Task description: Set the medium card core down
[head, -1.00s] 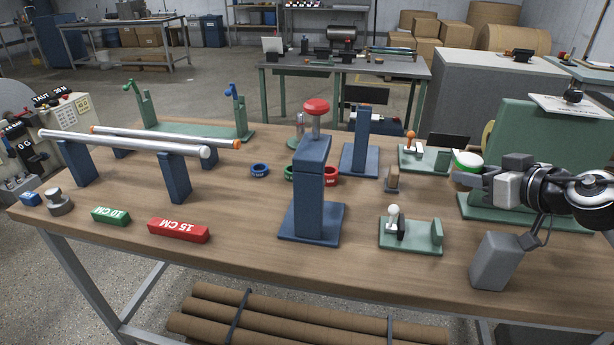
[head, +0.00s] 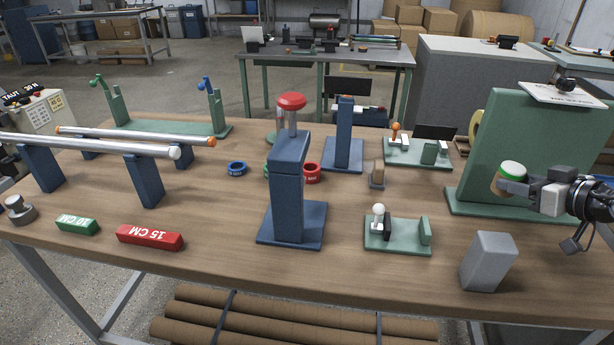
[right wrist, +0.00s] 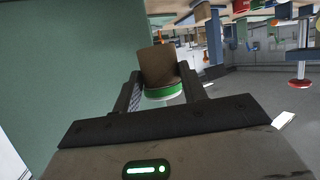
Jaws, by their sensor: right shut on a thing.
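My right gripper (head: 512,187) comes in from the right and is shut on the card core (head: 508,183), a short tan tube with a green band and a pale top end. It holds the core above the table, in front of the upright green panel (head: 545,140). In the right wrist view the core (right wrist: 157,68) sits between the two dark fingers (right wrist: 165,92), its green band toward the palm. Whether this core is the medium one, I cannot tell. My left gripper is not in view.
A grey block (head: 488,262) stands below the gripper at the table's front right. A small green fixture with a white knob (head: 397,235) and a blue press with a red knob (head: 288,190) stand further left. Bare wood (head: 340,270) lies along the front.

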